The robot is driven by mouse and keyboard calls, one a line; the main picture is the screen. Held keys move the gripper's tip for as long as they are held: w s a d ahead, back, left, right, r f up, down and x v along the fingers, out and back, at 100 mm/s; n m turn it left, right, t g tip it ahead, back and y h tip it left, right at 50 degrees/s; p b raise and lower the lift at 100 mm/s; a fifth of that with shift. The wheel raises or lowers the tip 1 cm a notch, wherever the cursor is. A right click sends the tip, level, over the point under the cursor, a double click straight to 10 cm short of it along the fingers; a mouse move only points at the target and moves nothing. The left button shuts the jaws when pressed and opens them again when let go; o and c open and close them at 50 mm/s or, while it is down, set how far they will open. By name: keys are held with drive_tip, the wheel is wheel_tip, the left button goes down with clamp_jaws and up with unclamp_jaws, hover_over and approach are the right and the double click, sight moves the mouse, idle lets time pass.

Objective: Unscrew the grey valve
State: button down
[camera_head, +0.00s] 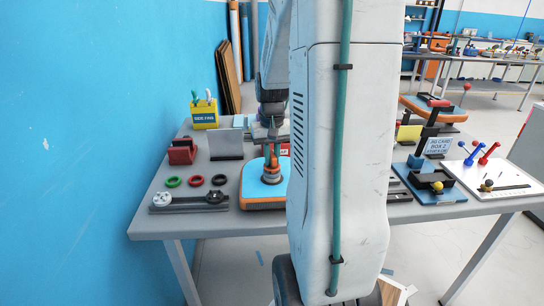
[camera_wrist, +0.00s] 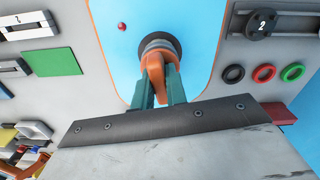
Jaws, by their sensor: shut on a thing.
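The blue inflatable board (camera_head: 257,187) with an orange edge lies on the grey table, and its blue face (camera_wrist: 205,25) fills the top middle of the wrist view. The round grey valve (camera_wrist: 160,43) sits on it, with an orange piece (camera_wrist: 154,68) standing over it. My gripper (camera_wrist: 158,88) has its two teal fingers shut on the orange piece, directly at the valve. My arm hides the board's right part there. Whether the valve has turned cannot be told.
Black, red and green rings (camera_head: 196,180) lie left of the board. A grey rail fixture (camera_head: 188,202) is at the table's front left. A red block (camera_head: 183,151), a grey upright plate (camera_head: 226,146) and a yellow box (camera_head: 204,114) stand behind. A blue wall borders the left.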

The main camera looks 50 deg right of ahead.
drive_tip(key=shift+n, duration=0.3)
drive_tip(key=shift+n, duration=1.7)
drive_tip(key=n, duration=0.3)
drive_tip(key=shift+n, duration=0.3)
drive_tip(key=shift+n, duration=1.6)
